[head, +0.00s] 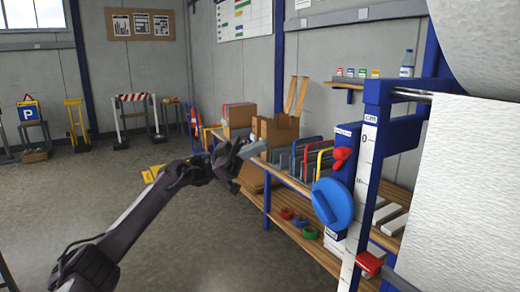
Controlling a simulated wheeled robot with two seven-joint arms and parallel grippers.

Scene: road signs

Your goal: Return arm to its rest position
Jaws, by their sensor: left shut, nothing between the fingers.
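My left arm comes in from the lower left and reaches toward the middle of the head view. Its gripper (252,149) is shut and empty, in the air in front of the wooden bench (292,184) and its cardboard boxes. My right gripper is not in view.
The bench along the wall holds cardboard boxes (275,128) and a rack of coloured frames (316,158). A blue post with a cm scale (367,160) and a blue disc (332,204) stand close on the right. A large white roll (460,190) fills the right edge.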

